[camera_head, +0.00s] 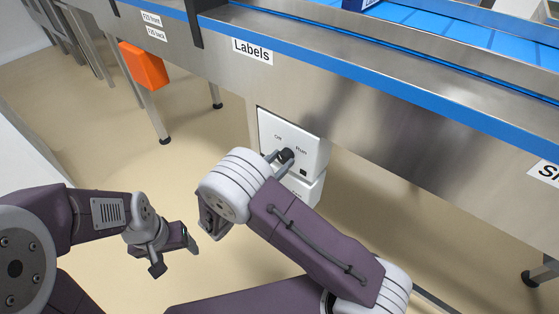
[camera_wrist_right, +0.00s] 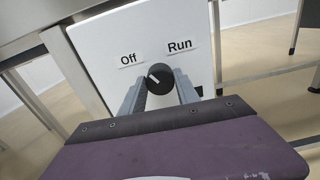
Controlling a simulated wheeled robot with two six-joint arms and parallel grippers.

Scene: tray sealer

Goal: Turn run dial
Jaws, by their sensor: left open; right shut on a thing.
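The run dial (camera_head: 286,155) is a round black knob on a white control box (camera_head: 312,150) below the conveyor. In the right wrist view the dial (camera_wrist_right: 160,79) has a short white mark on its left part, on the side of the "Off" label (camera_wrist_right: 128,59); the "Run" label (camera_wrist_right: 180,46) is at upper right. My right gripper (camera_wrist_right: 160,92) is shut on the dial, one grey finger on each side. In the head view the right gripper (camera_head: 280,157) reaches the box from the left. My left gripper (camera_head: 176,259) is open and empty, low and away from the box.
The steel conveyor side with a "Labels" sign (camera_head: 252,51) and blue edge runs above the box. An orange box (camera_head: 145,65) hangs at upper left. A conveyor leg (camera_head: 141,95) stands beside it. The beige floor between is clear.

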